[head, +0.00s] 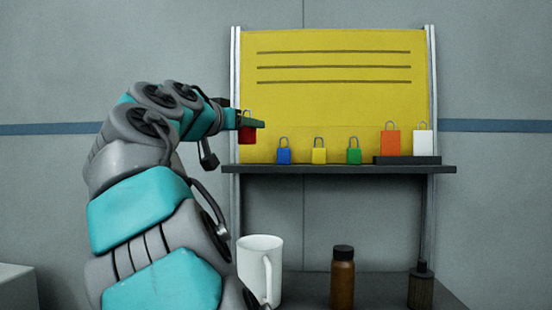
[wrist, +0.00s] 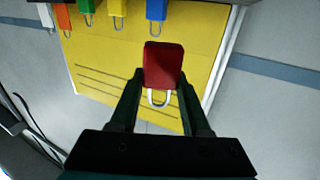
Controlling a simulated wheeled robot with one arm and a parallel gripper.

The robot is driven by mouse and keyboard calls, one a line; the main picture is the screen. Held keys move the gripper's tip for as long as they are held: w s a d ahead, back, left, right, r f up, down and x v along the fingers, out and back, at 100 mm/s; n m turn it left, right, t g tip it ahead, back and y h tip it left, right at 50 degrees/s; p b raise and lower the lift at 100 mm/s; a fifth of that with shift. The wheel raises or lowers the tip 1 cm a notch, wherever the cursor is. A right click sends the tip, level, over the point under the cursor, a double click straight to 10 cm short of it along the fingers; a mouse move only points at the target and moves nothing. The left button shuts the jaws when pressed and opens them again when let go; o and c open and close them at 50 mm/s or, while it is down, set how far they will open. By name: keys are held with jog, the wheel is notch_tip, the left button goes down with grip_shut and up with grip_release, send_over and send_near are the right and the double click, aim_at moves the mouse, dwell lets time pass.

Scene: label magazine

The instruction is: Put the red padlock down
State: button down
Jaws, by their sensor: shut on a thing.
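The red padlock (head: 247,137) hangs upright, shackle up, near the left end of the shelf in the head view. My gripper (head: 251,123) is shut on it. It appears above the shelf's level, apart from the shelf; its exact depth is hard to tell. In the wrist view, which looks upside down, the red padlock (wrist: 164,64) sits between the two fingers of my gripper (wrist: 161,82), with its pale shackle towards my palm. In the head view the fingers cover part of the padlock's top.
A dark shelf (head: 300,169) before a yellow board (head: 335,110) bears blue (head: 284,155), yellow (head: 319,156) and green (head: 354,156) padlocks. Orange (head: 390,142) and white (head: 423,144) ones stand on a dark block (head: 407,160). Below are a white mug (head: 255,265) and brown bottle (head: 342,280).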

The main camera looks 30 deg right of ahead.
jog(key=w+d+p, duration=0.2)
jog(key=w, duration=0.2)
jog(key=w+d+f+p, duration=0.1)
jog(key=w+d, duration=0.1)
jog(key=w, duration=0.3)
jog(key=w+d+p, duration=0.2)
jog(key=w+d, duration=0.1)
jog(key=w, duration=0.1)
jog(key=shift+w+f+p, duration=0.2)
jog(key=shift+w+p, duration=0.15)
jog(key=shift+w, duration=0.05)
jog(key=shift+s+f+b, duration=0.1)
jog(key=shift+f+b, duration=0.75)
jog(key=shift+f, duration=0.95)
jog(key=shift+f, duration=0.2)
jog(key=c, duration=0.7)
grip_release()
jog(key=shift+o, duration=0.2)
jog(key=shift+r, duration=0.2)
jog(key=b+v, duration=0.3)
jog(key=v, duration=0.9)
